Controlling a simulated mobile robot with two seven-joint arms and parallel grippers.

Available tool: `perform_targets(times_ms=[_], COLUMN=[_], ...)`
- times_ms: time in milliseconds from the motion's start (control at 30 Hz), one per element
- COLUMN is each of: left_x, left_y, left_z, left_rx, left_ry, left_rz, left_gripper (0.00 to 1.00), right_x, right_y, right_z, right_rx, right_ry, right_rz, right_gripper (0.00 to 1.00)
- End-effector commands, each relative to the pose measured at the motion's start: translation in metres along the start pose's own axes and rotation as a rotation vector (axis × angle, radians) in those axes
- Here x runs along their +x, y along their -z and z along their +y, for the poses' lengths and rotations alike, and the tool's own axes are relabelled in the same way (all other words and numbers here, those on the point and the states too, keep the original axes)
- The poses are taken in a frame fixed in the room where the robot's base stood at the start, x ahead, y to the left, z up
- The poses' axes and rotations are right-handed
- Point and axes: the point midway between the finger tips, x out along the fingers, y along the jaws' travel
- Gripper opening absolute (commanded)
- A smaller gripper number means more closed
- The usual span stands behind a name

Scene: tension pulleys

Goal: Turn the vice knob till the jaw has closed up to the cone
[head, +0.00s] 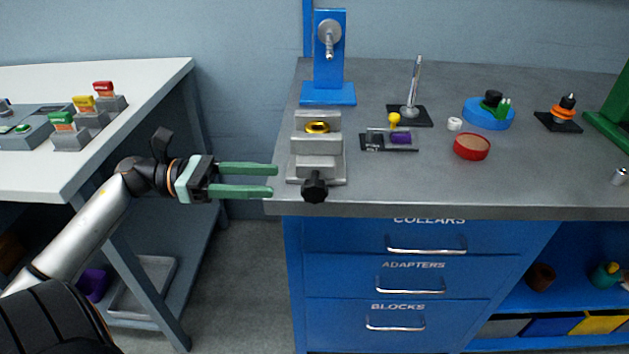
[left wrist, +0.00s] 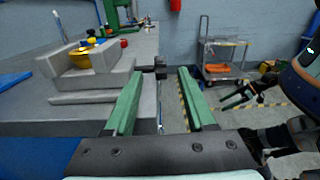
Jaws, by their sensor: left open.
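The grey vice (head: 301,165) stands near the front left edge of the worktop. The gold cone (head: 317,127) sits among its stepped grey blocks; it also shows in the left wrist view (left wrist: 82,60). I cannot tell how wide the gap between jaw and cone is. The black knob (head: 314,187) sticks out at the vice's front, over the table edge. My left gripper (head: 274,180) is open and empty, left of the knob and apart from it. In the left wrist view the knob (left wrist: 160,67) shows beyond and between the fingertips. My right gripper (left wrist: 237,98) shows small there.
A blue stand (head: 329,60) with a crank rises behind the vice. A black tray (head: 388,143) with a purple piece lies to its right, near a red round dish (head: 472,147). A white table (head: 130,130) stands left, with floor between it and the worktop.

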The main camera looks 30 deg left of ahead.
Motion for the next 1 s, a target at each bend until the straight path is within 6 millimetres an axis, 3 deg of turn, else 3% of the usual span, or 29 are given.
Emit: perform_targets(times_ms=[200,400,600,933,1000], left_x=[0.044,0.072,0.085,0.088,0.088], left_y=[-0.002,-0.001,-0.001,0.000,0.000], left_z=[-0.001,0.000,0.000,0.000,0.000], left_rx=[0.003,0.001,-0.001,-0.002,-0.002], left_ry=[0.003,0.001,0.000,-0.001,-0.001], left_rz=[0.000,-0.002,-0.001,-0.001,-0.001], left_gripper=[0.55,0.55,0.55,0.55,0.49], right_x=[-0.001,-0.001,-0.001,-0.001,-0.001], right_y=[0.000,-0.002,-0.003,-0.002,-0.001], right_z=[-0.002,-0.002,-0.002,0.000,0.000], right_rx=[0.011,0.012,0.012,0.004,0.003], right_ry=[0.000,0.000,-0.001,-0.002,-0.002], right_rz=[-0.003,-0.009,-0.012,-0.010,-0.009], right_gripper=[0.87,0.87,0.87,0.87,0.87])
